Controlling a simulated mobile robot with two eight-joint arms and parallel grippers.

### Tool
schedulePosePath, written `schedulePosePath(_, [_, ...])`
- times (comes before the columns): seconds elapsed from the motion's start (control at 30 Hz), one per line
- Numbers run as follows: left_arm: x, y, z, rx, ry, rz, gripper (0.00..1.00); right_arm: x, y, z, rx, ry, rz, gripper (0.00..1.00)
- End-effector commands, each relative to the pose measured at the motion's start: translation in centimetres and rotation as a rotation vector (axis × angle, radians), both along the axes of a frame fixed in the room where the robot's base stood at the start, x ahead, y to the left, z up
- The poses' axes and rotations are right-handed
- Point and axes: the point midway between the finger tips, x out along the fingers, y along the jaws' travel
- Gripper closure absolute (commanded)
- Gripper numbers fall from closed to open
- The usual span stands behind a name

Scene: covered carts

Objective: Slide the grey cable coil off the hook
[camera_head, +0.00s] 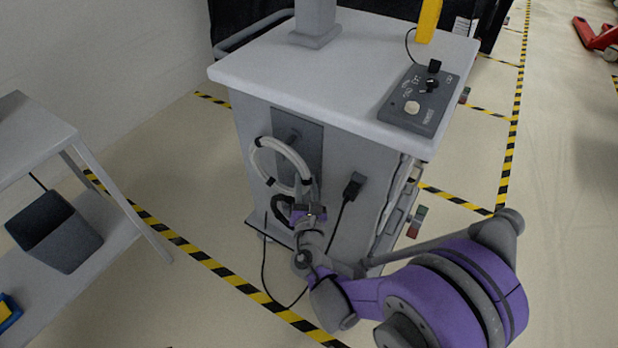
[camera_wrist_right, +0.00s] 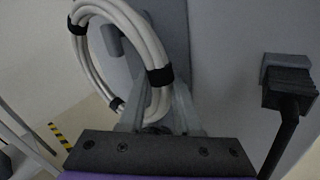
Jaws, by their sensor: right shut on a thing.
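The grey cable coil (camera_head: 301,168) is a pale ring with black ties on the side of the cart. It also shows in the right wrist view (camera_wrist_right: 152,52). The hook (camera_wrist_right: 112,40) is a short grey peg that shows inside the ring there; in the head view the hook (camera_head: 293,137) stands on a dark plate. Whether the coil touches the peg is not clear. My right gripper (camera_head: 306,192) is at the coil's lower right, shut on it; its fingers (camera_wrist_right: 157,112) are either side of the cable. My left gripper is not in view.
A black plug (camera_head: 353,186) with a cable sticks out right of the coil. A control box (camera_head: 425,100) lies on the cart top (camera_head: 300,75). A grey shelf (camera_head: 35,125) with a dark bin (camera_head: 55,232) stands left. Open floor lies between shelf and cart.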

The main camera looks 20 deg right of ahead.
Motion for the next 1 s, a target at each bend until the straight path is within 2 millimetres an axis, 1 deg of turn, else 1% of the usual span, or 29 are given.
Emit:
schedulePosePath(0.7, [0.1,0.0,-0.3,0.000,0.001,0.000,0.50,-2.6,3.4,0.0,0.001,-0.001,0.001,1.00])
schedulePosePath(1.0, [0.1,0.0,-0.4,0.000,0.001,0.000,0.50,-3.1,4.0,0.0,0.001,-0.001,-0.001,1.00])
